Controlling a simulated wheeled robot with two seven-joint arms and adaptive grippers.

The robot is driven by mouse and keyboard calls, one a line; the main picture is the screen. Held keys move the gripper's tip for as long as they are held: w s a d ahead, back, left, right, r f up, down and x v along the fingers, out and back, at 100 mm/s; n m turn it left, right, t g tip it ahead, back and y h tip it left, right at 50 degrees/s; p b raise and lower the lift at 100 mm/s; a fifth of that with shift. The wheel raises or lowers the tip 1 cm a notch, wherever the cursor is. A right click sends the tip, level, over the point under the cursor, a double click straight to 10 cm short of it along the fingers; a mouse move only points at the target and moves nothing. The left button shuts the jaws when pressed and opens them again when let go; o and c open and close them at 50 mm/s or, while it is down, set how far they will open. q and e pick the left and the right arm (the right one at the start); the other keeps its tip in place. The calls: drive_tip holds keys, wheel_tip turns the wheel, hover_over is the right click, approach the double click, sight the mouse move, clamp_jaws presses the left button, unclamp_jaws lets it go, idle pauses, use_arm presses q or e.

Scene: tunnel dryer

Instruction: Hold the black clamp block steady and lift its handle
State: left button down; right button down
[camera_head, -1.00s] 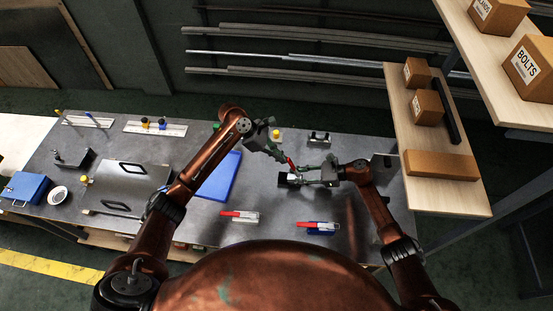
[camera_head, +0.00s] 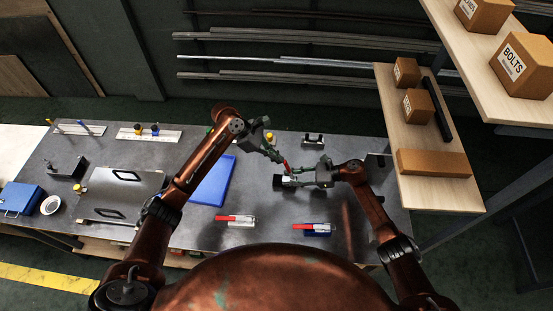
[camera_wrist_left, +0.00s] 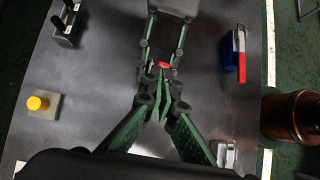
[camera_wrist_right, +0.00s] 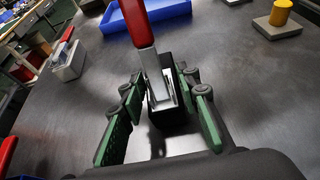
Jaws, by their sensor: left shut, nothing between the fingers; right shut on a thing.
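The black clamp block (camera_head: 278,182) lies on the grey bench in the head view. Its red handle (camera_head: 286,166) stands up and also shows in the right wrist view (camera_wrist_right: 134,20), running out at the top. My right gripper (camera_head: 299,181) is shut on the black clamp block (camera_wrist_right: 170,121), with a finger on either side of it in the right wrist view. My left gripper (camera_head: 281,160) is shut and empty, its fingertips close to the red handle. In the left wrist view the handle's red end (camera_wrist_left: 163,65) shows at the fingertips; whether they touch is unclear.
Two other red-handled clamps, one on a white block (camera_head: 235,222) and one on a blue block (camera_head: 312,231), lie nearer me. A blue tray (camera_head: 213,181) lies left, a yellow knob (camera_head: 271,137) and black holder (camera_head: 313,140) behind. A wooden shelf (camera_head: 440,190) stands right.

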drive_tip(key=shift+s+f, duration=0.1)
drive_tip(key=shift+f, duration=0.1)
use_arm(q)
drive_tip(key=a+r, duration=0.6)
drive_tip(key=a, duration=0.3)
drive_tip(key=shift+a+r, duration=0.25)
drive_tip(key=shift+a, duration=0.05)
drive_tip(key=shift+w, duration=0.1)
use_arm(e)
drive_tip(key=shift+d+f, duration=0.1)
idle(0.4)
drive_tip(key=c, duration=1.8)
unclamp_jaws()
drive_tip(key=o, duration=0.4)
drive_tip(key=shift+r, duration=0.2)
